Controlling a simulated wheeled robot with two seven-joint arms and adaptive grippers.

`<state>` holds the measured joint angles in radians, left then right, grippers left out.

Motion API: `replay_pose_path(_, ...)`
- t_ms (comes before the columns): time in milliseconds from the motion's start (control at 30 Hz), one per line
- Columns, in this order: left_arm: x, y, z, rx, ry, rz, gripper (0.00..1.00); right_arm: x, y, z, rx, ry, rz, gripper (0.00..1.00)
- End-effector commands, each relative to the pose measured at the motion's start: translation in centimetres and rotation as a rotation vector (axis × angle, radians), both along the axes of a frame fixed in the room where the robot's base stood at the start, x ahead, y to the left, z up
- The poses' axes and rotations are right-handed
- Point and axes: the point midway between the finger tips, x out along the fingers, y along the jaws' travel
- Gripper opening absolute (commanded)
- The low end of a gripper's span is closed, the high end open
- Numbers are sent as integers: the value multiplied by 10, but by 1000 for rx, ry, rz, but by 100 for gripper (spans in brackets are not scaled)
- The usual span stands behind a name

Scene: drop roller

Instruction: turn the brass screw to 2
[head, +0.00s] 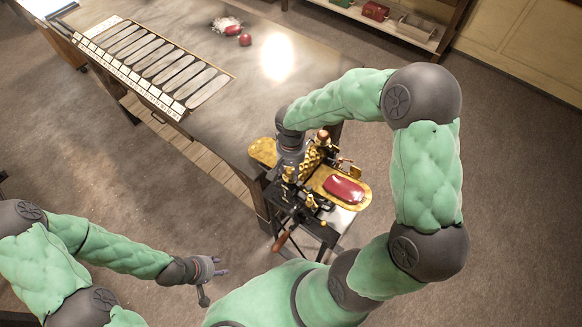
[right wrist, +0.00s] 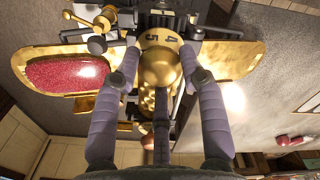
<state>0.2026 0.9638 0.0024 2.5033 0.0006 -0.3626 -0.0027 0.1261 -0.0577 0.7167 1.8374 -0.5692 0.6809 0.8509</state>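The brass screw (right wrist: 160,66) shows in the right wrist view as a rounded brass knob below a brass collar. The digits 5 and 4 show on the collar, and I see no 2. My right gripper (right wrist: 160,50) has one finger on each side of the screw, and both fingertips appear to touch it. In the head view my right wrist hides the screw from above. The screw is part of a brass and black machine (head: 313,165) at the table's corner. My left gripper (head: 213,278) is open and empty over the floor, away from the machine.
The machine carries a red pad (head: 343,190) on a brass plate, several small brass knobs and a wooden-handled crank (head: 281,241). A shelf (head: 385,20) stands behind.

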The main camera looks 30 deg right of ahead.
Motion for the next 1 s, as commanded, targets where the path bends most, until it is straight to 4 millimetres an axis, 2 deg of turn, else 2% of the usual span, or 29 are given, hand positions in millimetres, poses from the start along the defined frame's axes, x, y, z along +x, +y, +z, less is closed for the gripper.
replay_pose_path(267, 0, 0, -1, 0, 0, 0, 40, 0, 0, -1, 0, 1, 27, 9)
replay_pose_path(467, 0, 0, -5, 0, 0, 0, 40, 0, 0, -1, -1, 0, 120, 9)
replay_pose_path(1000, 0, 0, -13, 0, 0, 0, 40, -1, 0, -1, 0, 2, 602, 9)
